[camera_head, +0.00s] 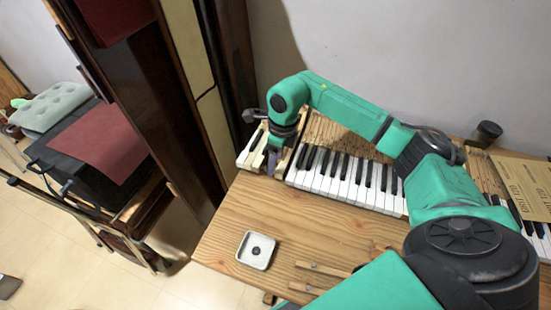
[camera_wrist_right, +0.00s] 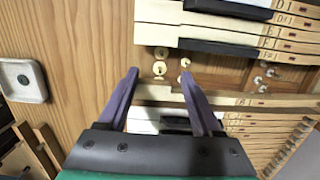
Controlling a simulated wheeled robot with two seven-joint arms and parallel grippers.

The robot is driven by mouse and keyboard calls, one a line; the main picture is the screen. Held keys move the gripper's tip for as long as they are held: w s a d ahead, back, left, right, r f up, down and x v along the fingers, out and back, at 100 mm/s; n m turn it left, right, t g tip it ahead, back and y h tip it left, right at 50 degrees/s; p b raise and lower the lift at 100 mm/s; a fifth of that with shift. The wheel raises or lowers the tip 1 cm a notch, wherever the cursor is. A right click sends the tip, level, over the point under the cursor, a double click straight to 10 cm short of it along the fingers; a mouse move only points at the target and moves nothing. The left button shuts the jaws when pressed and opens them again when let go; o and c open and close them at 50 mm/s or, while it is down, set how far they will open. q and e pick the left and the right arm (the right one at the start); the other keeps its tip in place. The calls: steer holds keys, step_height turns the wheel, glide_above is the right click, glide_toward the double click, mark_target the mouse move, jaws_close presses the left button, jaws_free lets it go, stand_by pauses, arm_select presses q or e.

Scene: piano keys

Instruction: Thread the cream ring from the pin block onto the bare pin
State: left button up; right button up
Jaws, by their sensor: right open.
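My right gripper (camera_head: 273,168) reaches down at the left end of the keyboard in the head view. In the right wrist view its two purple fingers (camera_wrist_right: 159,76) are apart with nothing between them. Just beyond the fingertips, two round cream rings (camera_wrist_right: 159,68) lie near each other in the gap between the keys. Small pale pins (camera_wrist_right: 185,62) stand to their right, close to the right fingertip. I cannot tell which pin is bare, nor pick out the pin block for sure. The gripper hides this gap in the head view. My left gripper is not in view.
Piano keys (camera_head: 345,180) run to the right of the gap, with several more keys (camera_head: 252,148) at its left. A white square dish (camera_head: 255,249) and small wooden strips (camera_head: 322,269) lie on the wooden table (camera_head: 222,237). A cardboard sheet (camera_head: 525,185) lies at the right.

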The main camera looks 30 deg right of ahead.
step_height(320, 180, up, 5)
steer(key=p, duration=0.3)
stand_by(0.4)
stand_by(0.5)
